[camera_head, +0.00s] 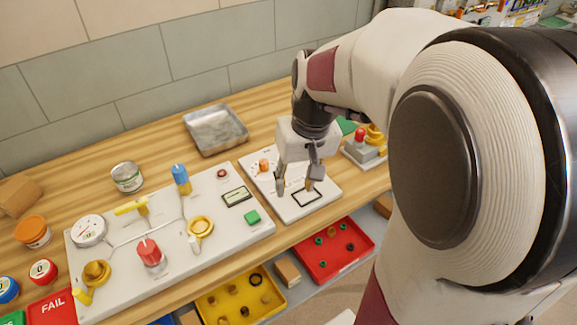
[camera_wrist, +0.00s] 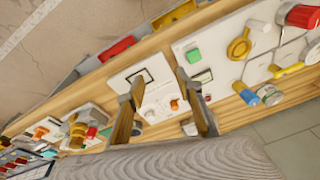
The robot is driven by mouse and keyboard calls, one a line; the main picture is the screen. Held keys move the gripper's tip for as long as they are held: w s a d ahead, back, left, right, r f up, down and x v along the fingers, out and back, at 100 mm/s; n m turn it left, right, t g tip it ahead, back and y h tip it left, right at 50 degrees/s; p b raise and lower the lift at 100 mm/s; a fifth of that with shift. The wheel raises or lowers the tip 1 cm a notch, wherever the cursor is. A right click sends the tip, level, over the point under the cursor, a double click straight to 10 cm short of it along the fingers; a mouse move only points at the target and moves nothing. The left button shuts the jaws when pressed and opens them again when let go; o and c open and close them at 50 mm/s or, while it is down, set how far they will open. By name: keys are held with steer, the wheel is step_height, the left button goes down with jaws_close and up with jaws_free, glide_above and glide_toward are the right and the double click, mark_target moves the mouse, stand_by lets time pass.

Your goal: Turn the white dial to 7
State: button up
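My gripper (camera_head: 297,186) hangs over the small white panel (camera_head: 325,205), with its two fingers apart and nothing seen between them. In the wrist view the gripper (camera_wrist: 160,82) frames the same panel. An orange knob (camera_head: 263,165) sits at the panel's far left; it also shows in the wrist view (camera_wrist: 174,105). A pale round shape that may be the white dial (camera_wrist: 151,114) shows beside the orange knob in the wrist view. In the head view this spot is hidden behind my gripper. The dial's numbers and pointer are too small to read.
A larger white board (camera_head: 120,275) with valves, a gauge (camera_head: 89,230) and a blue-topped part (camera_head: 181,178) stands left. A metal tray (camera_head: 215,130) lies behind. A grey box with a red button (camera_head: 360,134) stands right. Red (camera_head: 366,238) and yellow bins sit below the front edge.

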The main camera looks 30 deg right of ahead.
steer(key=w+d+f+n+t+h, duration=0.1)
steer(key=w+d+t+h, duration=0.1)
steer(key=w+d, duration=0.5)
steer(key=w+d+n+t+h, duration=0.1)
steer(key=w+d+t+h, duration=0.15)
steer(key=d, duration=0.75)
steer(key=w+d+f+n+t+h, duration=0.1)
steer(key=w+d+t, duration=0.1)
steer(key=w+d, duration=0.55)
steer(key=a+f+n+t+y, duration=0.1)
steer(key=f+y, duration=0.1)
steer(key=a+f+n+t+y, duration=0.1)
steer(key=n+y, duration=0.1)
steer(key=y, duration=0.1)
steer(key=a+f+n+t+y, duration=0.1)
steer(key=a+f+n+y, duration=0.1)
steer(key=shift+w+f+t, duration=0.25)
steer(key=shift+w+f, duration=0.05)
steer(key=shift+w, duration=0.05)
steer(key=s+a+y, duration=0.1)
steer(key=s+a+f+y, duration=0.1)
steer(key=a, duration=0.1)
steer(key=s+a+f+n+y, duration=0.1)
steer(key=y, duration=0.1)
steer(key=shift+s+a, duration=0.2)
steer(key=shift+s, duration=0.05)
steer(key=shift+s+a+y, duration=0.3)
steer(key=shift+y, duration=0.15)
steer(key=shift+w, duration=0.1)
steer(key=shift+x, duration=3.8)
